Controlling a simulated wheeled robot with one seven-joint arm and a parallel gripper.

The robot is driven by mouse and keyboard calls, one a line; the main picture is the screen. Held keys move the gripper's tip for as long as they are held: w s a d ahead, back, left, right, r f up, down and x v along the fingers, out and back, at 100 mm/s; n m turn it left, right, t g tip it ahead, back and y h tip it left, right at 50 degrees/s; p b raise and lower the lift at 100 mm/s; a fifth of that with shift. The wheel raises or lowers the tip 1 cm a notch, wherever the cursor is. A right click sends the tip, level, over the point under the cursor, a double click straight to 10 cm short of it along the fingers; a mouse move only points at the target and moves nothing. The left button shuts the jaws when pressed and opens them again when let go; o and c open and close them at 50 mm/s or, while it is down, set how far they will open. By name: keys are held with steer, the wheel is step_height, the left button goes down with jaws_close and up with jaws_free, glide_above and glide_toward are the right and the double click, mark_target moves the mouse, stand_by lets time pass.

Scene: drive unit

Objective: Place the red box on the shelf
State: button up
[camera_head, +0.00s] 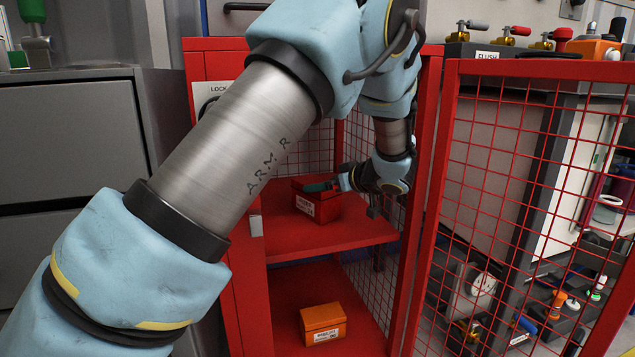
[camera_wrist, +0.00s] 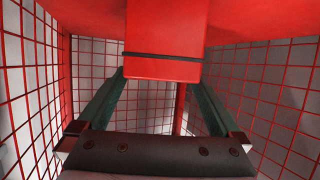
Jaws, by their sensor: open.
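The red box (camera_head: 326,207), with a white label on its front, sits on the upper shelf (camera_head: 335,236) of a red cabinet. My gripper (camera_head: 322,187) reaches into that compartment from the right, at the top of the box. In the wrist view the red box (camera_wrist: 166,45) is straight ahead, with a dark band along its near edge. There my gripper (camera_wrist: 161,77) is open, with one green finger on each side of the box's near end. I cannot tell whether the fingers touch it. My arm covers part of the cabinet in the head view.
An orange box (camera_head: 322,323) with a label sits in the compartment below. The red mesh door (camera_head: 500,165) stands open on the right. Mesh walls are close on both sides of my gripper. A grey drawer unit (camera_head: 65,130) stands at left; valves (camera_head: 508,35) sit at upper right.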

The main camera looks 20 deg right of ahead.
steer(key=p+v, duration=0.2)
steer(key=v, duration=0.6)
